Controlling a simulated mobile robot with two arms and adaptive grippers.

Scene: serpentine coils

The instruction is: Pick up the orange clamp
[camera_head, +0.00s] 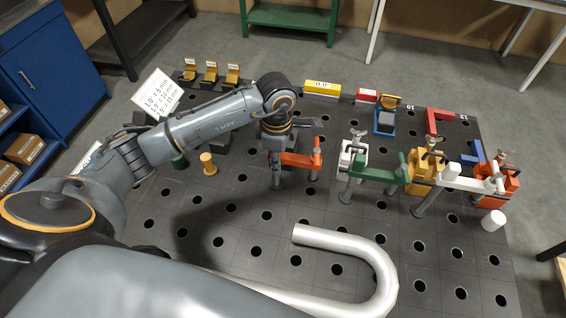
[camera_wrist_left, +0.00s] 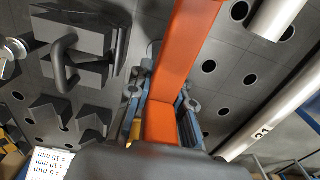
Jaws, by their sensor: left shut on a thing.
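The orange clamp (camera_head: 299,159) stands upright over the dark perforated table, left of the other clamps. In the left wrist view its orange arm (camera_wrist_left: 188,45) runs from the top edge down between the fingers. My left gripper (camera_head: 277,160) is at the clamp's left end, and it also shows in the left wrist view (camera_wrist_left: 162,112). It is shut on the orange clamp. The lower part of the clamp is partly hidden, and I cannot tell whether it touches the table. My right gripper is not in view.
A bent silver tube (camera_head: 345,243) lies in front. White (camera_head: 352,155), green (camera_head: 386,169) and yellow (camera_head: 426,170) clamping pieces stand close to the right. A yellow peg (camera_head: 208,165) stands left.

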